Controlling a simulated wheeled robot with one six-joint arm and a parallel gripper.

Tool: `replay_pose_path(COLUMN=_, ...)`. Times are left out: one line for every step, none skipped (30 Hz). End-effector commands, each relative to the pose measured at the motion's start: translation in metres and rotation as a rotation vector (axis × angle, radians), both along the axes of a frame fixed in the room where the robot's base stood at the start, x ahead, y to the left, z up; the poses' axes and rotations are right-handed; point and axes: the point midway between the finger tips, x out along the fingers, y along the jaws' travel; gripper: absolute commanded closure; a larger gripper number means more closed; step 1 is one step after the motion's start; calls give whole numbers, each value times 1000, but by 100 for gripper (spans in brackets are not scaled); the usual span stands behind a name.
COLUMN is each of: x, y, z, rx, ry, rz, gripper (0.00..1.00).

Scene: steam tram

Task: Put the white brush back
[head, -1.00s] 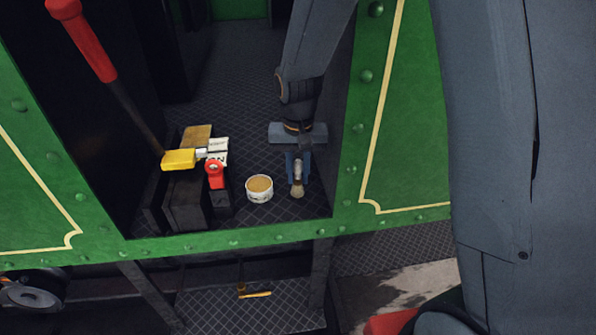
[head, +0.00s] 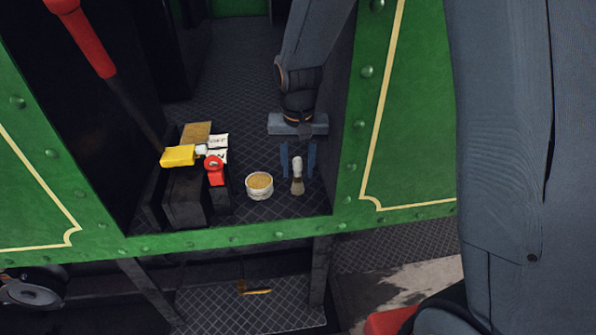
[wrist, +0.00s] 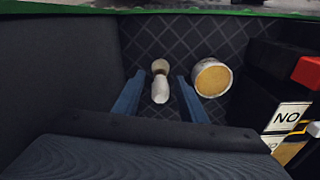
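The white brush (head: 297,176) stands upright on the dark diamond-plate floor inside the green-framed opening, white handle up and pale bristles down. In the wrist view the brush (wrist: 160,82) shows between and a little beyond the two blue fingers. My gripper (head: 298,160) is open, its fingers spread on either side of the brush with a gap to each side. It also shows in the wrist view (wrist: 155,93). A round white tub (head: 259,186) with tan contents stands just left of the brush in the head view, and right of it in the wrist view (wrist: 212,77).
Left of the tub are dark blocks (head: 186,198) with a red item (head: 214,170), a yellow item (head: 178,155) and a sign (head: 217,143). A red-handled lever (head: 80,38) slants above. The opening's dark wall (head: 343,120) is close on the right.

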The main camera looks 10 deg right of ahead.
Motion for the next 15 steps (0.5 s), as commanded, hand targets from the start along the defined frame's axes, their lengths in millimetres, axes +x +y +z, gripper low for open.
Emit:
replay_pose_path(x=1, y=0, z=8, rx=1, ry=-5, rz=0, gripper=62)
replay_pose_path(x=0, y=1, z=13, rx=1, ry=-5, rz=0, gripper=62)
replay_pose_path(x=0, y=1, z=20, rx=1, ry=-6, rz=1, gripper=62)
replay_pose_path(x=0, y=1, z=26, rx=1, ry=-6, rz=1, gripper=62)
replay_pose_path(x=-1, y=1, z=32, rx=1, ry=-6, rz=1, gripper=62)
replay_pose_path(x=-1, y=1, z=40, rx=1, ry=-6, rz=1, gripper=62)
replay_pose_path(x=-1, y=1, z=45, rx=1, ry=-6, rz=1, gripper=62)
replay_pose_path(x=-2, y=1, z=51, rx=1, ry=-6, rz=1, gripper=62)
replay_pose_path(x=-3, y=1, z=59, rx=1, ry=-6, rz=1, gripper=62)
replay_pose_path(x=-3, y=1, z=64, rx=1, ry=-6, rz=1, gripper=62)
replay_pose_path(x=-3, y=1, z=69, rx=1, ry=-5, rz=1, gripper=62)
replay_pose_path(x=-4, y=1, z=76, rx=1, ry=-5, rz=1, gripper=62)
replay_pose_path(x=-5, y=1, z=81, rx=1, ry=-4, rz=1, gripper=62)
replay_pose_path(x=-5, y=1, z=85, rx=0, ry=-3, rz=1, gripper=62)
replay_pose_path(x=-5, y=1, z=90, rx=1, ry=-4, rz=1, gripper=62)
